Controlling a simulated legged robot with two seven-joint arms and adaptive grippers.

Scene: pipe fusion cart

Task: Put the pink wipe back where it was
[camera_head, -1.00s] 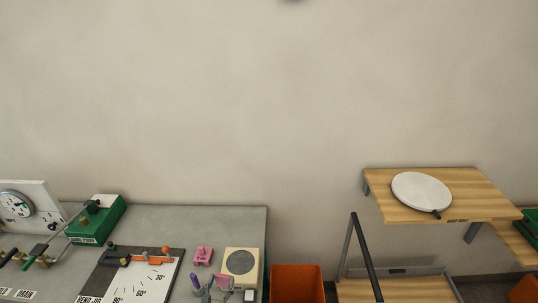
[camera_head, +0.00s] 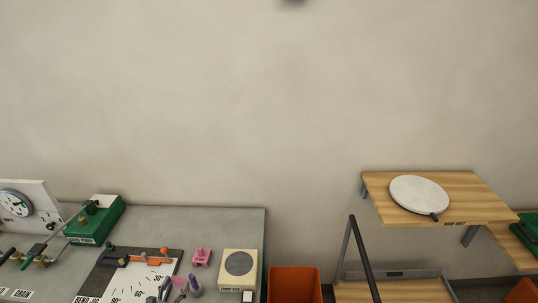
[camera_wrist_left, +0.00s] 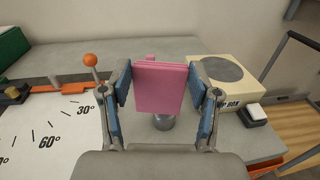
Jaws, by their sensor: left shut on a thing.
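The pink wipe (camera_wrist_left: 159,88) is a flat, folded pink square, upright between the blue finger pads of my left gripper (camera_wrist_left: 160,95) in the left wrist view. The gripper is shut on it and holds it above the bench. My right gripper is not in view.
A white angle board (camera_head: 140,284) with an orange knob (camera_head: 165,251) lies left. An orange bin (camera_head: 294,284) stands beyond the bench's right edge.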

